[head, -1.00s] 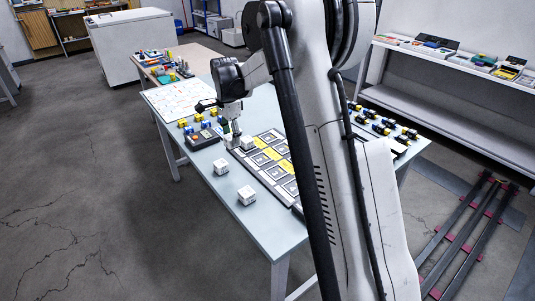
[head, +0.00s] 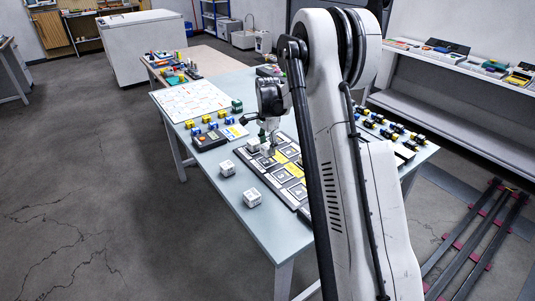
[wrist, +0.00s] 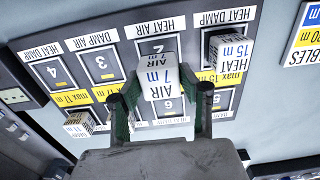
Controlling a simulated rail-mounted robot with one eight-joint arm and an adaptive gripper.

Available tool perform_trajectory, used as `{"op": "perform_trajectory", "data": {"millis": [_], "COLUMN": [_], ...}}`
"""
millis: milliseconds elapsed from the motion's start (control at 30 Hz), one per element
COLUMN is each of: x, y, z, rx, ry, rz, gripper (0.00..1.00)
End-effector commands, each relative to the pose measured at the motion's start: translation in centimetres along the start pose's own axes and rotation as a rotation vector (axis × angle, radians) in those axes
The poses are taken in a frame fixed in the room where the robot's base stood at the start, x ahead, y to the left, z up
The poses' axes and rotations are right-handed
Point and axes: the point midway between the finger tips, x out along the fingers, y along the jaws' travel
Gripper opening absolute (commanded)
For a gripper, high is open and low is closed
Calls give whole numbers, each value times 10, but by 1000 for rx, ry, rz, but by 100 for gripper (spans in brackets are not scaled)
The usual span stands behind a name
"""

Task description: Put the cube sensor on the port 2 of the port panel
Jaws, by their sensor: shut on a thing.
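My gripper (wrist: 163,105) is shut on a white cube sensor (wrist: 157,76) marked "AIR 7 m", with one green finger at each side. In the wrist view the cube hangs over the port panel (wrist: 150,25), in front of port 2 (wrist: 158,46), and hides part of that port. Whether it touches the panel cannot be told. Port 2's label reads "HEAT AIR", upside down. In the head view my gripper (head: 268,146) is over the panel (head: 286,205); the held cube is hard to make out there.
Another cube (wrist: 78,124) is at the panel's lower left in the wrist view. Two white cubes (head: 227,168) (head: 252,197) stand on the table beside the panel. Ports 3 (wrist: 102,63) and 4 look empty.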

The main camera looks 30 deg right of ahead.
Motion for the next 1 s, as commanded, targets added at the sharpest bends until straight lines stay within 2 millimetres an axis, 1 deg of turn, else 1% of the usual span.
{"op": "perform_trajectory", "data": {"millis": [100,233,633,667,800,1000], "x": [16,32,38,38,37,37], "y": [0,0,0,0,0,0], "z": [0,0,1,1,1,1], "rx": [0,0,0,0,0,0], "ry": [0,0,0,0,0,0], "rz": [0,0,0,0,0,0], "gripper": [9,9,9,38,55,55]}}
